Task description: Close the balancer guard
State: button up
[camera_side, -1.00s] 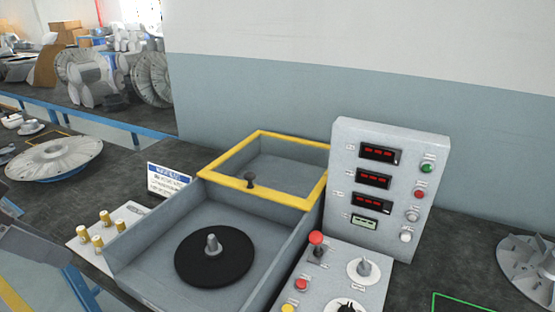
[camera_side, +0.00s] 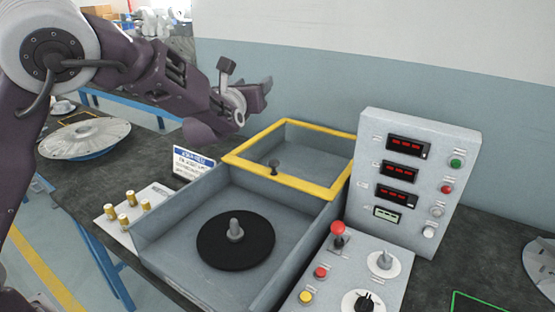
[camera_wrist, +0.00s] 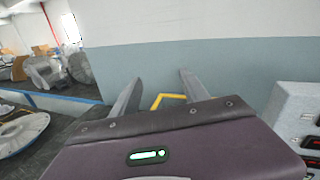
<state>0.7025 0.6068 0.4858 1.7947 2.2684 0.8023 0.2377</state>
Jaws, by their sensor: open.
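The balancer guard (camera_side: 330,193) is a yellow-edged frame with a small black knob (camera_side: 273,166) on its near edge. It stands at the back of the grey balancer box (camera_side: 165,247), leaving the black disc (camera_side: 215,252) and its metal spindle (camera_side: 235,230) uncovered at the front. A yellow corner of the guard (camera_wrist: 170,96) shows between my fingers in the wrist view; the rest is hidden there. My gripper (camera_side: 262,95) is up behind and left of the guard, apart from it. Its two fingers (camera_wrist: 157,88) are spread with nothing between them.
A grey control panel (camera_side: 400,215) with red displays stands right of the guard. A lower panel (camera_side: 350,275) carries a red-topped lever and knobs. A blue-white sign (camera_side: 193,163) and brass pegs (camera_side: 125,212) are on the left. The wall (camera_side: 400,75) is behind.

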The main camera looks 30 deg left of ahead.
aim_at(276, 161)
jog(key=w+d+f+m+h, duration=0.1)
jog(key=d+f, duration=0.1)
jog(key=f, duration=1)
jog(key=w+d+f+m+h, duration=0.1)
jog(key=f, duration=1.1)
jog(key=x, duration=0.5)
jog(key=shift+w+a+r, duration=0.1)
jog(key=shift+a+r, duration=0.05)
jog(key=shift+r, duration=0.15)
jog(key=shift+w+a, duration=0.15)
jog(key=shift+w, duration=0.45)
grip_shut()
